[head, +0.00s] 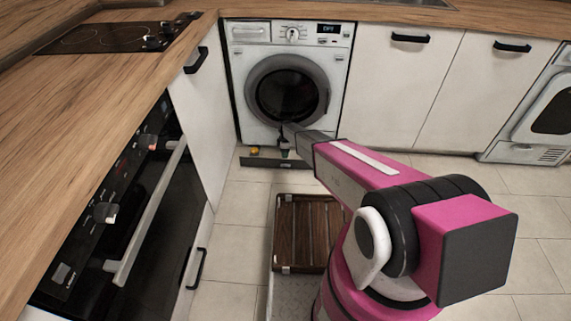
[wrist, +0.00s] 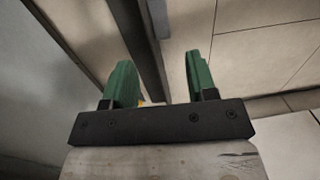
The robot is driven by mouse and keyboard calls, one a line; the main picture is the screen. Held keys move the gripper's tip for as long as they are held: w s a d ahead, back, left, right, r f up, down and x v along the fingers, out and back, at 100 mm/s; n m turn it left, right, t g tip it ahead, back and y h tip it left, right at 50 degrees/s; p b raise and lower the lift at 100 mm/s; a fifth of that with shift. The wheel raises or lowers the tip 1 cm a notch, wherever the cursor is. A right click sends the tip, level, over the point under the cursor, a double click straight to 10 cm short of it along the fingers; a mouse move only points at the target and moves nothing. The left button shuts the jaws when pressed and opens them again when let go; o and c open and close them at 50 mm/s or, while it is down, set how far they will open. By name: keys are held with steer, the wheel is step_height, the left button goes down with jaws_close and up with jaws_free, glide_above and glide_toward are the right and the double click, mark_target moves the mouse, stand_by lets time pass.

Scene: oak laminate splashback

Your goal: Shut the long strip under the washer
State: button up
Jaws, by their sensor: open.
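The white washer (head: 290,85) stands at the back in the head view, with its round door shut. The long grey strip (head: 262,162) under it stands out from the washer's foot, with a dark gap behind it. My gripper (head: 285,152) points down at the strip, near its middle. In the wrist view my gripper (wrist: 160,82) has its two green fingers apart, with a long dark bar, apparently the strip (wrist: 138,45), running between and beyond them. I cannot tell whether the fingers touch it. My arm hides the strip's right part.
A small yellow object (head: 253,149) lies just behind the strip. A brown slatted crate-like top (head: 302,232) lies low in front. The oven (head: 115,215) and worktop (head: 90,95) border the left. White cabinets (head: 400,85) stand right of the washer. Tiled floor (head: 235,240) is clear between.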

mark_target(285, 165)
steer(key=f, duration=0.9)
steer(key=shift+s+f, duration=0.15)
steer(key=shift+s, duration=0.2)
jaws_close()
